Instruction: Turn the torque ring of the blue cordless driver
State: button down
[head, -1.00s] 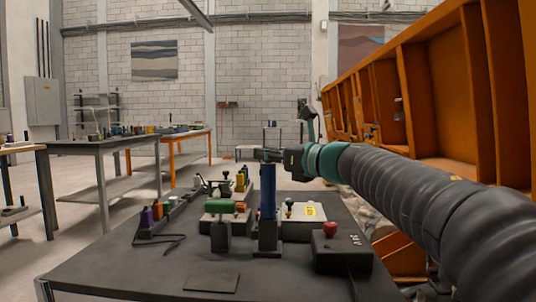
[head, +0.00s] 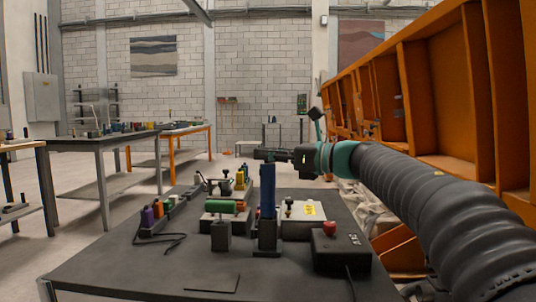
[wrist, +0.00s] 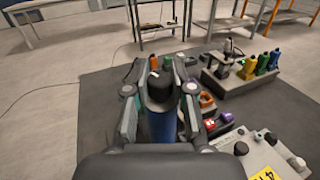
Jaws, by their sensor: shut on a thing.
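The blue cordless driver (head: 267,188) stands upright in a black holder (head: 267,236) on the dark table. Its blue body (wrist: 162,126) also shows in the wrist view, below a dark top. My gripper (head: 264,154) reaches in from the right at the driver's top end. In the wrist view its two fingers (wrist: 159,76) stand on either side of the dark torque ring (wrist: 160,88) and are shut on it. In the head view the gripper hides most of the ring. The exact finger contact is hard to see.
A black box with a red knob (head: 330,229) stands right of the holder. A light box with a yellow label (head: 309,211) is behind it. A green-topped piece (head: 222,206) and several coloured items sit to the left. The table's front left is mostly clear.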

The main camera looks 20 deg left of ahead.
jog(key=c, duration=0.9)
grip_release()
jog(key=shift+c, duration=0.2)
jog(key=s+d, duration=0.2)
jog(key=d, duration=1)
